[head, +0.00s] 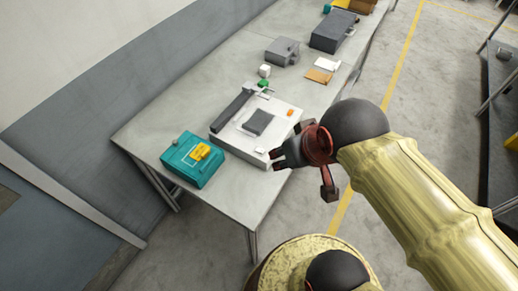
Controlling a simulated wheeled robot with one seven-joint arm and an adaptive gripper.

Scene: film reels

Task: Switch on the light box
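The light box appears to be the flat white box (232,145) on the grey table. A small dark grey square (258,122) lies on its top. A small orange part (290,112) shows near its right edge, and a small pale part (275,153) near its front right corner. I cannot tell which is the switch or whether the light is on. My gripper (279,156) is at the front right corner of the box, its dark fingers pointing left. I cannot tell if it touches the box or how far apart the fingers are.
A teal box (190,165) with a yellow piece on top stands left of the white box. A dark bar (232,110) runs along the white box's back left side. Grey machines (283,51) stand farther back. The table (240,192) has bare room in front.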

